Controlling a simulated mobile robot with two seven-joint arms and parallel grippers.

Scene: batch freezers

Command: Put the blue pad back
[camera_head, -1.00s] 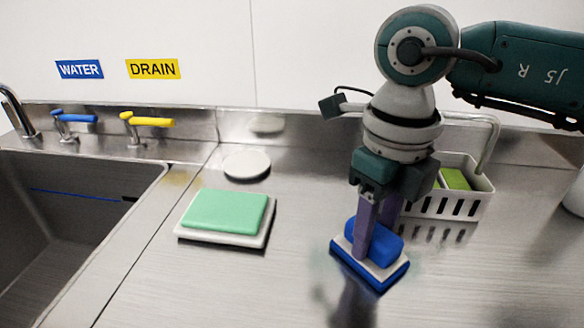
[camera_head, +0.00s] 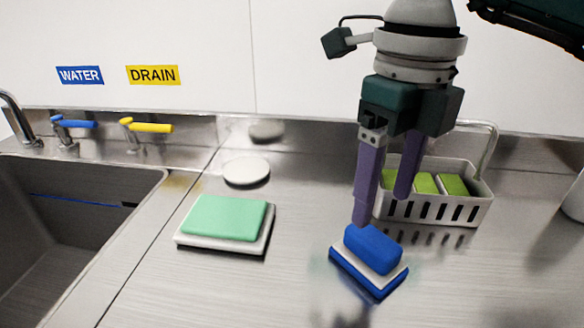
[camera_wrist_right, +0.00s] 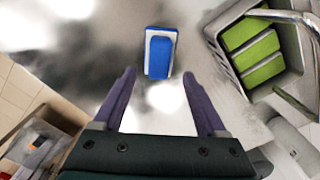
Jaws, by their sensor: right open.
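The blue pad (camera_head: 372,249) has a blue grip block on a white layer with a blue base. It lies on the steel counter, right of the green pad, turned at an angle. My right gripper (camera_head: 384,208) is open and empty above and behind it, with purple fingers pointing down. In the right wrist view the blue pad (camera_wrist_right: 159,55) lies ahead of the two spread fingertips (camera_wrist_right: 158,75), apart from them. My left gripper is not in view.
A green pad (camera_head: 225,217) rests on a white tray (camera_head: 186,239). A white caddy (camera_head: 437,211) with green sponges stands behind to the right. A round white disc (camera_head: 246,171), a sink (camera_head: 75,215), and blue (camera_head: 75,123) and yellow (camera_head: 148,127) taps are left. The front counter is clear.

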